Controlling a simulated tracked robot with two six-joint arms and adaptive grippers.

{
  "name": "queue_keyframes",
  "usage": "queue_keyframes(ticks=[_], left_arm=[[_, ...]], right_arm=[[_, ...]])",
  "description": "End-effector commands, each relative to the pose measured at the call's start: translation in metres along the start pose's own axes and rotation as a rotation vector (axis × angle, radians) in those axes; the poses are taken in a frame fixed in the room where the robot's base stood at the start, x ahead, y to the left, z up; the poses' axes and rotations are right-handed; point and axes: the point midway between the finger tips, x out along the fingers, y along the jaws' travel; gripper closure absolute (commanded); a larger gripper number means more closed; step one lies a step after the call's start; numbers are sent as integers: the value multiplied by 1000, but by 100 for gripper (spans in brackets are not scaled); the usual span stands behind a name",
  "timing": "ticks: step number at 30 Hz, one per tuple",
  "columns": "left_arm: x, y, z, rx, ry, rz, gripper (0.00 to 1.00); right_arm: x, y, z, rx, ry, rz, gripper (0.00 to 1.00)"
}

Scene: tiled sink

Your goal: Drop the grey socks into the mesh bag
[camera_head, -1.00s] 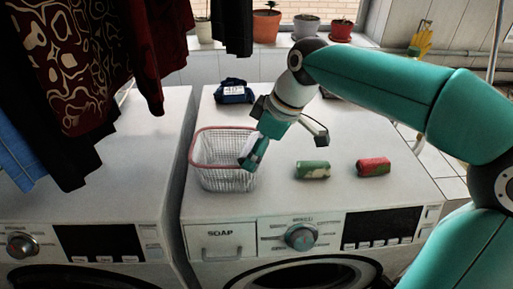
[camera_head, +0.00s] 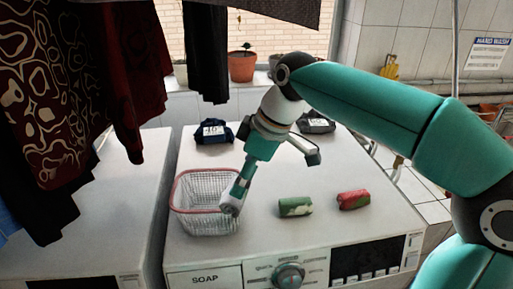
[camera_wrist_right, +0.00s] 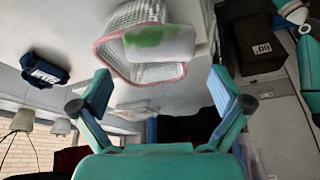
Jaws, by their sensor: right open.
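The white mesh bag (camera_head: 205,220), basket-shaped with a pink rim, stands open on the right washing machine; it also shows in the right wrist view (camera_wrist_right: 122,72). A dark grey-black bundle with a pale label (camera_head: 316,126) lies behind my right gripper; it may be the grey socks, but I cannot be sure. My right gripper (camera_head: 271,182) is open, its fingers wide apart, one overlapping the bag's right side. Its fingers (camera_wrist_right: 160,88) show empty in the wrist view. A green-and-white form (camera_wrist_right: 158,42) shows at the bag there; whether it lies inside is unclear.
A dark blue labelled bundle (camera_head: 213,132) lies behind the bag. A green roll (camera_head: 295,207) and a red roll (camera_head: 353,199) lie to its right. Dark clothes (camera_head: 75,90) hang at the left. The machine top is clear between these things.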

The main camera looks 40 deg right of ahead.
Motion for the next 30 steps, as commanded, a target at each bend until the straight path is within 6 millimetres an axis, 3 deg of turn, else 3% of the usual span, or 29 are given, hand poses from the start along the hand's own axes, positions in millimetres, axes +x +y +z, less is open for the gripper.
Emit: queue_keyframes(ticks=[6, 12, 30], left_arm=[[-3, 1, 0, 0, 0, 0, 60], [-5, 2, 0, 0, 0, 0, 60], [-5, 2, 0, 0, 0, 0, 60]], right_arm=[[-47, 0, -1, -1, 4, 3, 0], [-70, 0, 0, 0, 1, 0, 0], [-76, 0, 1, 1, 0, 0, 0]])
